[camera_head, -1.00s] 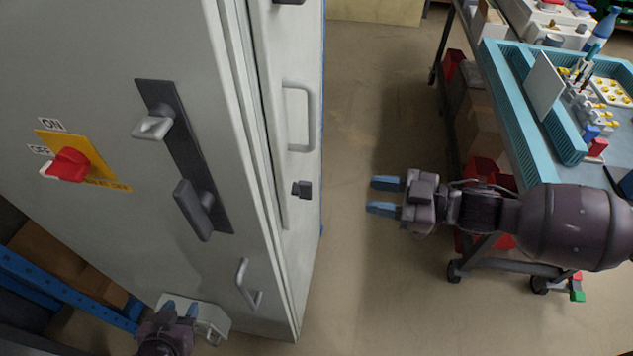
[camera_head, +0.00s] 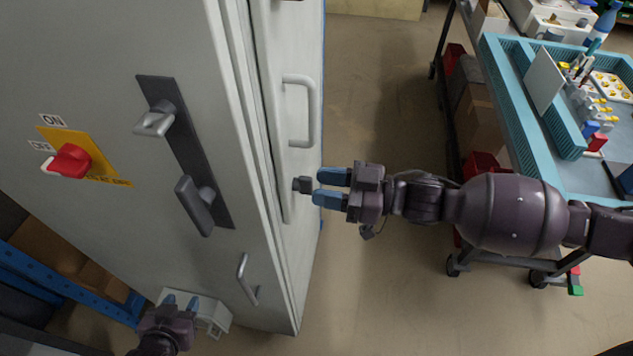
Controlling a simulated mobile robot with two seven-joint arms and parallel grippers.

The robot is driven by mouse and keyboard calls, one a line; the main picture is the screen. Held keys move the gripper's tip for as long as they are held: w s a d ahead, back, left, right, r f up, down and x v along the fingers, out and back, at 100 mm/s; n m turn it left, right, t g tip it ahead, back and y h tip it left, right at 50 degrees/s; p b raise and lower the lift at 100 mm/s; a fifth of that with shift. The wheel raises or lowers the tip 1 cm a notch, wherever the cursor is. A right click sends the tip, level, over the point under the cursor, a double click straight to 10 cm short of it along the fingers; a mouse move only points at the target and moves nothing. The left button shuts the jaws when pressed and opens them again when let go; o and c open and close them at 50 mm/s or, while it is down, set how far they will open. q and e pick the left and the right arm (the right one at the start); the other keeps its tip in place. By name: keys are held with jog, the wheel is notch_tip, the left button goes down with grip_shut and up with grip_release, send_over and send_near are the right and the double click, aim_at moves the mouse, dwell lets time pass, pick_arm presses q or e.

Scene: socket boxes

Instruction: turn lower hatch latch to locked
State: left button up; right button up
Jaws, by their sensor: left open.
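The lower hatch latch (camera_head: 302,185) is a small dark grey block on the narrow face of the tall grey cabinet, below a light grey D-shaped handle (camera_head: 312,112). My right gripper (camera_head: 316,187) comes in from the right with its blue fingers apart, one higher and one lower in the picture. Its fingertips are right beside the latch; I cannot tell whether they touch it. No object shows between the fingers. My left gripper (camera_head: 181,303) is low at the left, open and empty, in front of a pale box-shaped part (camera_head: 212,316) by the cabinet's bottom.
The cabinet's wide face carries a red rotary switch (camera_head: 70,161) on a yellow plate, a dark plate with a lever handle (camera_head: 195,205) and a small bar handle (camera_head: 243,276). A cart with a turquoise tray (camera_head: 490,57) stands at the right. Floor between is clear.

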jog(key=shift+w+a, duration=0.2)
jog(key=shift+a, duration=0.75)
grip_shut()
